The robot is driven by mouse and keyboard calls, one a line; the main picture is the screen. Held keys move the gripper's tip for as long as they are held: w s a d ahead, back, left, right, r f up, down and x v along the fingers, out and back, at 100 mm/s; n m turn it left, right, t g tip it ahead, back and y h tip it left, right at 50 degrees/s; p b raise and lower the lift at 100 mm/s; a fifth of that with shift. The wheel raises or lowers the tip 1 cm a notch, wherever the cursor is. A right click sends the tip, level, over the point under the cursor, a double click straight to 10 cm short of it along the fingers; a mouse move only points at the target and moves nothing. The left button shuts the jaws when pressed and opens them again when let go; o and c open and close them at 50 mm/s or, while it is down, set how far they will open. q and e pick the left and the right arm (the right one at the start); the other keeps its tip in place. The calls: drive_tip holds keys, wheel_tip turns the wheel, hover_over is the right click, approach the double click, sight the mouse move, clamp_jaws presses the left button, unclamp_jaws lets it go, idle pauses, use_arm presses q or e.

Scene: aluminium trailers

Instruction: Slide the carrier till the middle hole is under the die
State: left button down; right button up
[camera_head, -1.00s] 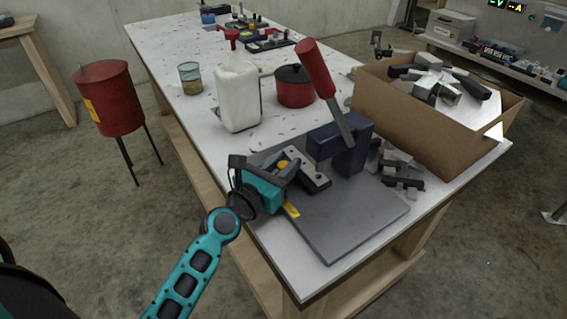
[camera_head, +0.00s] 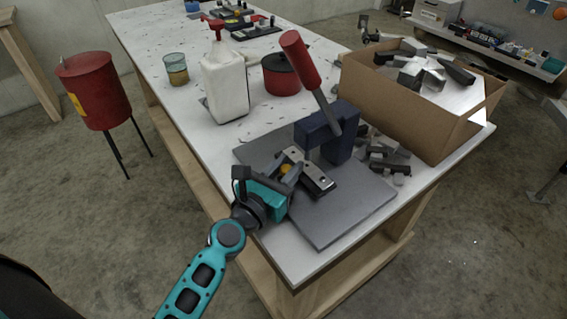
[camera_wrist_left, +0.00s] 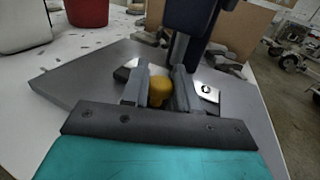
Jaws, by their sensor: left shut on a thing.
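The carrier (camera_head: 318,180) is a flat metal bar with holes, lying on the grey base plate of the press, partly behind my gripper. A hole in its bare right end (camera_wrist_left: 207,91) shows in the left wrist view. Its yellow knob (camera_head: 286,168) also shows between my fingers in the left wrist view (camera_wrist_left: 158,91). My left gripper (camera_head: 287,170) is shut on this knob. The dark blue press (camera_head: 328,132) with a red handle (camera_head: 299,58) stands over the carrier. The ram (camera_wrist_left: 180,50) comes down behind my fingers; which hole lies under the die cannot be told. My right gripper is not in view.
The grey base plate (camera_head: 345,215) is bare in front of the press. Metal offcuts (camera_head: 388,155) lie right of it, beside a cardboard box (camera_head: 400,110). A white bottle (camera_head: 225,85), a red pot (camera_head: 281,75) and a glass jar (camera_head: 175,70) stand behind.

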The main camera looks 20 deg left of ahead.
use_arm(q)
drive_tip(key=c, duration=1)
unclamp_jaws()
drive_tip(key=shift+r, duration=0.15)
drive_tip(key=shift+o, duration=0.2)
drive_tip(key=s+b, duration=0.1)
drive_tip(key=s, duration=0.3)
drive_tip(key=s+a+b, duration=0.1)
drive_tip(key=s, duration=0.3)
drive_tip(key=s+b, duration=0.2)
drive_tip(key=s, duration=0.2)
drive_tip(key=shift+a, duration=0.35)
drive_tip(key=shift+s, duration=0.4)
